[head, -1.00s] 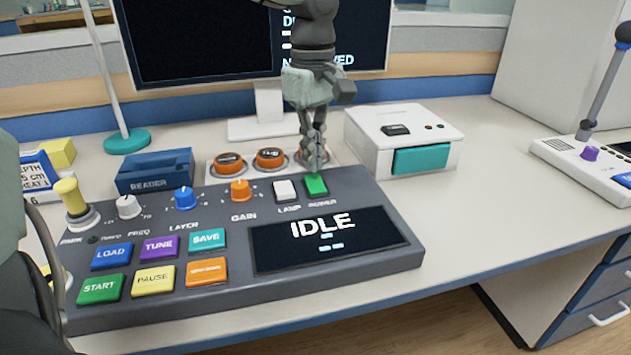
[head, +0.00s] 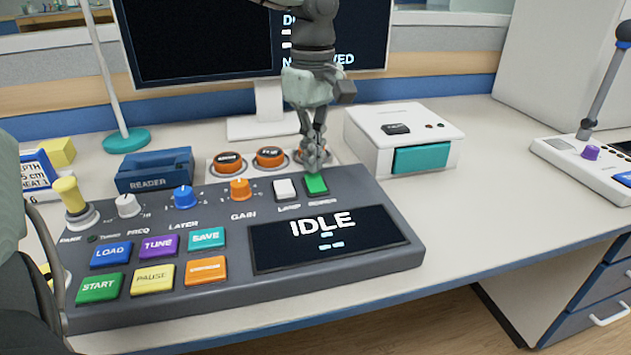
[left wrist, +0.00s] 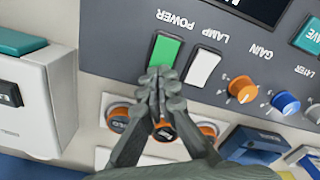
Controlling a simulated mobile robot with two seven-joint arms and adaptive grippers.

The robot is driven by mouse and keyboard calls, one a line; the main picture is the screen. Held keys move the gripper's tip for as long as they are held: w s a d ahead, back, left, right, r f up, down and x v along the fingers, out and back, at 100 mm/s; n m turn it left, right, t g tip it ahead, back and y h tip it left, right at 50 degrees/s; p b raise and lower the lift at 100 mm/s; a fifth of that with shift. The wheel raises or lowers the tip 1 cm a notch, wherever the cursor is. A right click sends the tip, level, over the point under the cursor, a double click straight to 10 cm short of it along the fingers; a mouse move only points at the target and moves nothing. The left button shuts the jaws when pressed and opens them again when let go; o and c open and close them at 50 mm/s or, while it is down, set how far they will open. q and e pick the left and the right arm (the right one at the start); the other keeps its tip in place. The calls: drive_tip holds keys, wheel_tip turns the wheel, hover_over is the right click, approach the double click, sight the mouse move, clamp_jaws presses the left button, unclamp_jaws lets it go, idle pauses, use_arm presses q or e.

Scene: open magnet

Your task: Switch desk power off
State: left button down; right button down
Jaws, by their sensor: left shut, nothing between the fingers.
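The green power switch (head: 316,184) sits at the top right of the grey console (head: 400,262), beside the white lamp switch (head: 285,189). The console display (head: 330,240) reads IDLE. My left gripper (head: 314,168) is shut and empty, pointing down at the far edge of the green switch. In the left wrist view the closed fingertips (left wrist: 159,72) overlap the lower edge of the green switch (left wrist: 166,50), under the POWER label. I cannot tell whether they touch it. My right gripper cannot be made out; a dark arm part shows at the lower left.
Round orange buttons (head: 270,157) stand behind the console. A white box with a teal front (head: 422,158) is to the right of the gripper. A blue reader (head: 155,170) and a monitor (head: 200,45) stand behind.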

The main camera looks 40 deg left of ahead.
sight(313, 177)
use_arm(q)
drive_tip(key=shift+f+b, duration=0.7)
drive_tip(key=shift+f, duration=0.2)
idle(0.4)
drive_tip(key=shift+r+p, duration=2.15)
drive_tip(key=shift+r, duration=1.4)
drive_tip(key=shift+f, duration=0.1)
